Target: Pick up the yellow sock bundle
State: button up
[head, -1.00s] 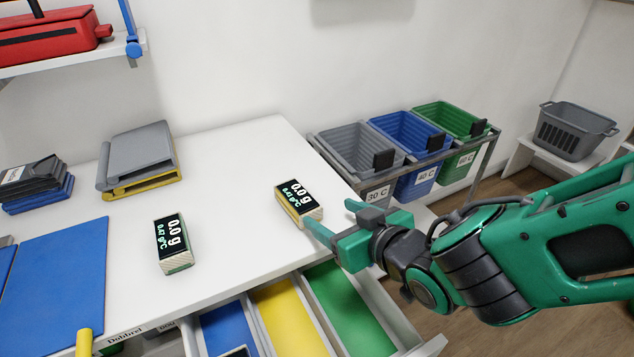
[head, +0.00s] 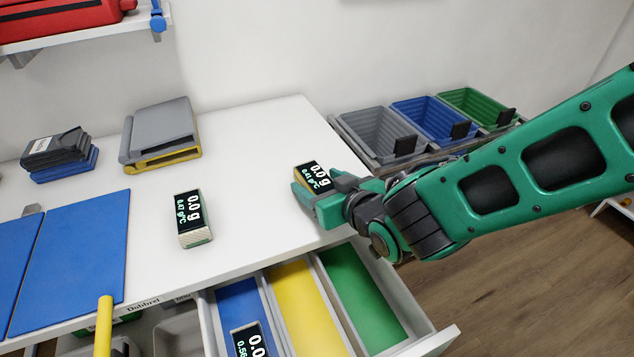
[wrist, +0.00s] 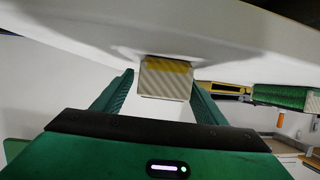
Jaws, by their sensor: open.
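The yellow sock bundle (head: 302,182) is a small block with a yellow side and a dark display on top. It rests near the right edge of the white table. My gripper (head: 306,196) is open at the bundle, its green fingers reaching in from the right. In the wrist view the bundle (wrist: 165,78) shows a yellow band over a pale striped face, between the two spread fingers (wrist: 160,88). I see no clear contact. Part of the bundle is hidden by my gripper in the head view.
A similar displayed block (head: 190,218) stands left on the table (head: 255,150). Grey folders (head: 160,135) and dark and blue folded items (head: 57,155) lie behind. An open drawer with blue, yellow and green compartments (head: 350,290) is below. Bins (head: 375,135) stand right.

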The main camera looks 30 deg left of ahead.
jog(key=shift+x, duration=0.9)
jog(key=c, duration=1.2)
jog(key=shift+r, duration=0.15)
